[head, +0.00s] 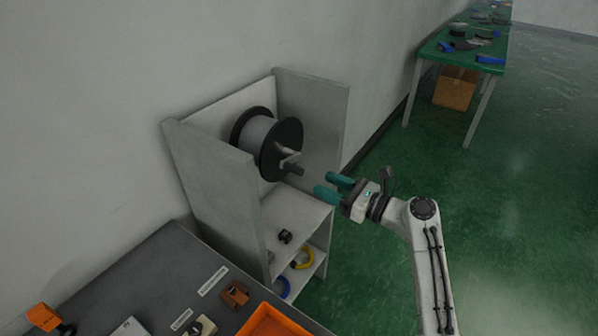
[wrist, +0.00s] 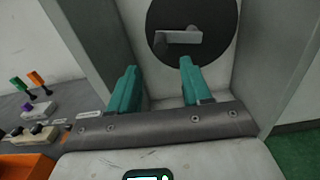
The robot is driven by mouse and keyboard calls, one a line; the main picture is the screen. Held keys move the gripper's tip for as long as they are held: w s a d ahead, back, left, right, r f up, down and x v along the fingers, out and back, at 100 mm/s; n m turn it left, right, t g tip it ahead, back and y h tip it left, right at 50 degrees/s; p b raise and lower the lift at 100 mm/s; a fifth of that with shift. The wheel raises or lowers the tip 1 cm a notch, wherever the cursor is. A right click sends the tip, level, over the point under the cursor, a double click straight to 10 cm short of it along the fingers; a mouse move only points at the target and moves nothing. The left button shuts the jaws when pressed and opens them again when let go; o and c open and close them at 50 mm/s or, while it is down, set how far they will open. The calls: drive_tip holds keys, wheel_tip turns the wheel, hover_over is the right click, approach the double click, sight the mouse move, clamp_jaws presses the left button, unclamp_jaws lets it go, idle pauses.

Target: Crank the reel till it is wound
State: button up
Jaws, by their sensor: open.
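The reel (head: 258,136), a pale drum between two black discs, is mounted between the side panels of a grey cabinet. Its crank (head: 289,160) has a light arm and a dark handle (head: 294,170) on the near disc. The wrist view shows both fingers (wrist: 158,84) spread.
The cabinet's side panels (head: 214,188) flank the reel. Below are shelves with a yellow ring (head: 302,258) and a blue ring (head: 283,287). A dark bench (head: 150,270) with an orange tray (head: 272,322) stands at lower left. A green table (head: 462,50) is far right. Open green floor lies right.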

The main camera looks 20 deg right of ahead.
sight(298, 171)
drive_tip(key=x, duration=0.9)
drive_tip(key=shift+w+a, duration=0.1)
drive_tip(key=shift+w, duration=0.1)
drive_tip(key=shift+c, duration=0.4)
clamp_jaws()
